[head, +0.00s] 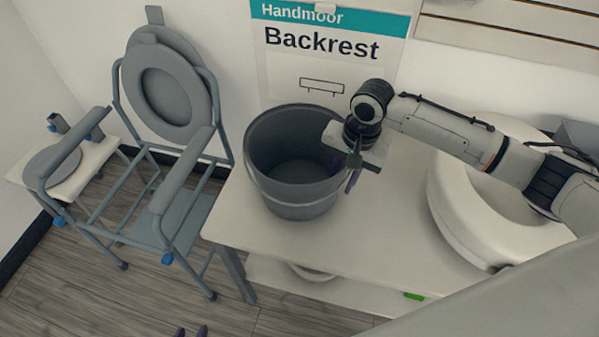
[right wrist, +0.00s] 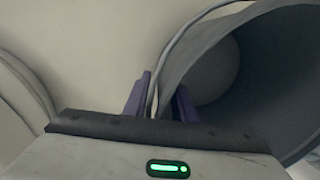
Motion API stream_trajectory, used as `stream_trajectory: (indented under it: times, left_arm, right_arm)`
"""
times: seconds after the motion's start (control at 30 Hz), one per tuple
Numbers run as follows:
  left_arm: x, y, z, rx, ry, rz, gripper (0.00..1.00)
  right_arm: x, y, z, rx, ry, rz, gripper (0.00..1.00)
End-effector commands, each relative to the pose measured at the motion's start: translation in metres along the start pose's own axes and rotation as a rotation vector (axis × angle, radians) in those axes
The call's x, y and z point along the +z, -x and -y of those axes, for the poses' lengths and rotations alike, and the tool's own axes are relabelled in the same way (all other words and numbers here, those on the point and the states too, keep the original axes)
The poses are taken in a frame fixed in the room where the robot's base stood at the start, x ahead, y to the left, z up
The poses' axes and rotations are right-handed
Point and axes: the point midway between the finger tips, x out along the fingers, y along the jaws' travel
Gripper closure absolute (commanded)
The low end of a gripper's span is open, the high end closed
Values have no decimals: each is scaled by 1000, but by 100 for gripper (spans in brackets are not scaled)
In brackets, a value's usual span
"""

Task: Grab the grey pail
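The grey pail (head: 297,190) stands upright and empty on the white shelf, its wire handle hanging down against the front. My right gripper (head: 345,172) is at the right side of its rim, one purple finger inside the pail and one outside. In the right wrist view the pail's wall (right wrist: 222,75) and handle run between the fingers of my right gripper (right wrist: 160,102). A gap shows beside the wall, so the fingers look open around it. Of my left gripper (head: 191,331) only two purple fingertips show, apart and empty, at the bottom edge of the head view.
A white raised toilet seat (head: 455,215) stands right of the pail, below my right arm. A grey commode chair (head: 165,85) stands on the left, beside a small white bench (head: 90,158). A Backrest sign (head: 325,45) is on the wall behind. The shelf (head: 330,245) is clear in front of the pail.

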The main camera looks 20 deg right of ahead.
Motion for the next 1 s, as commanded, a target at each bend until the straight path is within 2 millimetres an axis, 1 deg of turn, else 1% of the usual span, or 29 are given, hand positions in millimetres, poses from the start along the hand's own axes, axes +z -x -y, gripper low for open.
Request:
stream_trajectory:
  times: [0.17, 0.2, 0.27, 0.3, 0.33, 1.0]
  left_arm:
    - [0, 0, 0, 0, 0, -1, 69]
    - [0, 0, 0, 0, 0, -1, 69]
    - [0, 0, 0, 0, 0, -1, 69]
    - [0, 0, 0, 0, 0, -1, 69]
    - [0, 0, 0, 0, 0, -1, 69]
    - [0, 0, 0, 0, 0, -1, 69]
  right_arm:
    - [0, 0, 0, -1, 1, 0, 76]
    - [0, 0, 0, 0, 1, 0, 79]
    - [0, 0, 0, 0, 1, 0, 89]
    - [0, 0, 0, 0, 1, 0, 96]
    - [0, 0, 0, 0, 0, 0, 100]
    - [0, 0, 0, 0, 0, 0, 100]
